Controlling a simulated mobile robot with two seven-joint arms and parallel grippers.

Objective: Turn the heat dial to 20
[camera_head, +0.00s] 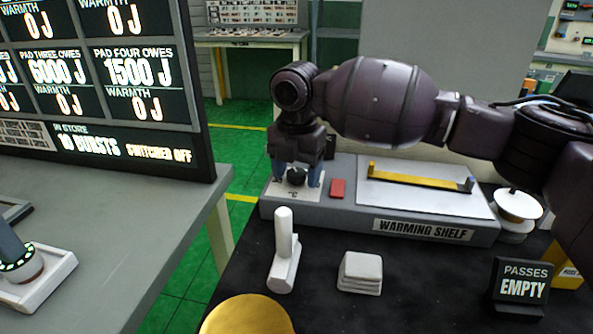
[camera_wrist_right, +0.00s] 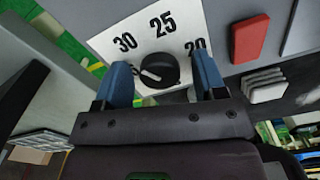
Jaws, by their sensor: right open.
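The heat dial is a black knob (camera_wrist_right: 160,70) on a white plate (camera_wrist_right: 105,42) marked 30, 25 and 20 in the right wrist view. A pale pointer mark on the knob points to the left, on the side of the 30. In the head view the knob (camera_head: 296,175) sits at the left end of the grey warming shelf unit (camera_head: 370,228). My right gripper (camera_wrist_right: 163,80) is open, with its blue fingers on either side of the knob; I cannot tell whether they touch it. It also shows in the head view (camera_head: 295,178). My left gripper is not in view.
A red block (camera_head: 337,188) is right of the dial. A yellow bar (camera_head: 415,180) lies across the shelf top. A white handle piece (camera_head: 285,250), a stack of pale pads (camera_head: 360,272) and a sign reading EMPTY (camera_head: 522,288) stand in front. A display board (camera_head: 110,80) stands left.

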